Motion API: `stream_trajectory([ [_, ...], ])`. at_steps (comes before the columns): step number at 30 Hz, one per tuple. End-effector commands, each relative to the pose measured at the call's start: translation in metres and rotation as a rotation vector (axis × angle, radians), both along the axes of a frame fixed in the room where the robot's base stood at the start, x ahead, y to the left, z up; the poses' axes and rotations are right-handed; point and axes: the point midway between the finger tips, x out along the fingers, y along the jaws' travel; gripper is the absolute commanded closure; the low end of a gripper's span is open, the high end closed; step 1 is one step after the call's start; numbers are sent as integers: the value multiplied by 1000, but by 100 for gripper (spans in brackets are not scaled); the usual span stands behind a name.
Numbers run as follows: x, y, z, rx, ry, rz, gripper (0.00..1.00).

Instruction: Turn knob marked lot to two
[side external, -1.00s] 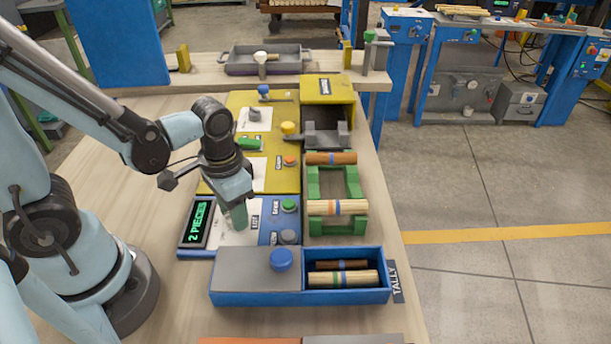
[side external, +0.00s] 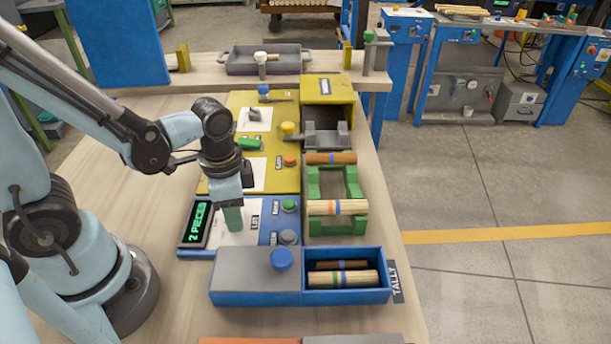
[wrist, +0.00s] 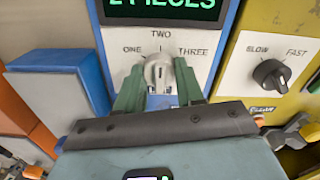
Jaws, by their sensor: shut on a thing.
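The lot knob (wrist: 158,72) is light grey and sits on a white dial plate (wrist: 190,42) marked ONE, TWO and THREE in the wrist view. Its pointer faces up towards TWO. The green display (side external: 197,224) on the blue panel reads 2 PIECES; only its lower part shows in the wrist view (wrist: 165,8). My gripper (wrist: 158,82) has its two green fingers on either side of the knob, shut on it. In the side view my gripper (side external: 233,218) points down at the panel and hides the knob.
A green button (side external: 289,205) and a grey button (side external: 288,237) sit right of the dial. A blue box (side external: 345,296) with turned pieces stands in front. A black SLOW-FAST knob (wrist: 271,74) is on the yellow panel. A green rack (side external: 313,190) stands at the right.

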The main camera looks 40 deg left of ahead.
Motion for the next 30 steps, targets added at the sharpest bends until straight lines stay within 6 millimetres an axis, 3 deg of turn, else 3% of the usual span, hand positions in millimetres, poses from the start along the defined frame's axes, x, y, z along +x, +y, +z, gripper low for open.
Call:
stream_trajectory([
  [7,0,0,0,0,-2,1,93],
  [8,0,0,0,0,-2,1,61],
  [13,0,0,0,0,-1,1,37],
  [23,0,0,1,-1,-1,2,37],
  [30,0,0,16,-1,-1,2,37],
])
